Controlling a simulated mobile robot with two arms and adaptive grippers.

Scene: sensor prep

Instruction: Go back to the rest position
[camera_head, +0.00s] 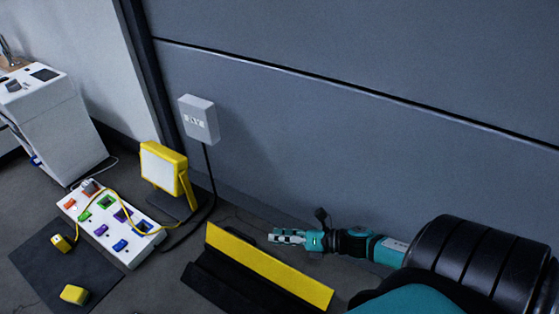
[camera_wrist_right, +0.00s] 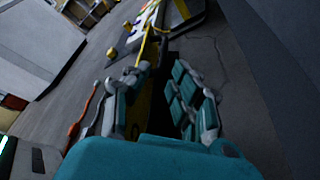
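My right gripper (camera_head: 272,236) reaches in from the right in the head view, with a teal wrist and grey fingers pointing left. It is above the floor, just behind a yellow and black barrier (camera_head: 270,268) and in front of the grey wall. In the right wrist view the gripper (camera_wrist_right: 162,78) has its two fingers apart with nothing held between them. My left gripper is not in view.
A white socket board (camera_head: 130,252) with coloured sockets lies left of the barrier, near a yellow lamp (camera_head: 164,166). A dark mat (camera_head: 35,262) holds yellow blocks. A grey box (camera_head: 199,120) with a cable is on the wall (camera_head: 350,130). A white cabinet (camera_head: 55,125) stands at far left.

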